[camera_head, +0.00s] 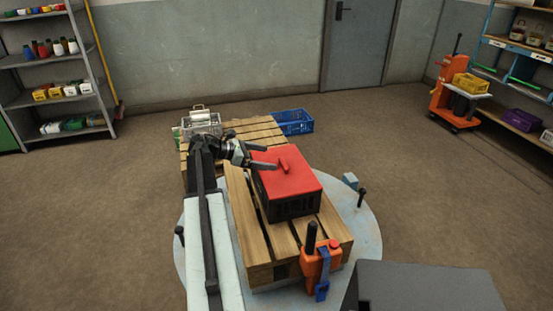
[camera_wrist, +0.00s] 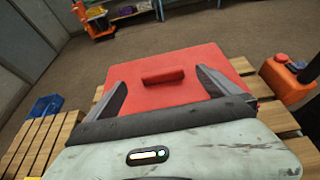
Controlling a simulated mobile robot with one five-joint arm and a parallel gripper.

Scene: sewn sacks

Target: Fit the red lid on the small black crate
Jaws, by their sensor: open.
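The red lid (camera_head: 297,180) lies on top of the small black crate (camera_head: 293,208), which stands on a wooden pallet. The lid has a raised red handle bar, and it looks flat and roughly lined up with the crate's rim. Whether it is fully seated I cannot tell. My gripper (camera_head: 265,160) is open at the lid's left side, close to the handle. In the wrist view the two fingers (camera_wrist: 160,85) stand apart on either side of the lid's handle (camera_wrist: 162,75), with a gap on both sides. The crate is mostly hidden in the wrist view.
The pallet (camera_head: 257,250) sits on a round pale platform (camera_head: 366,236). An orange tool with a black handle (camera_head: 318,262) stands at its front right. A second pallet (camera_head: 262,131), a metal basket (camera_head: 201,122) and a blue crate (camera_head: 293,122) are behind. Open floor lies right.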

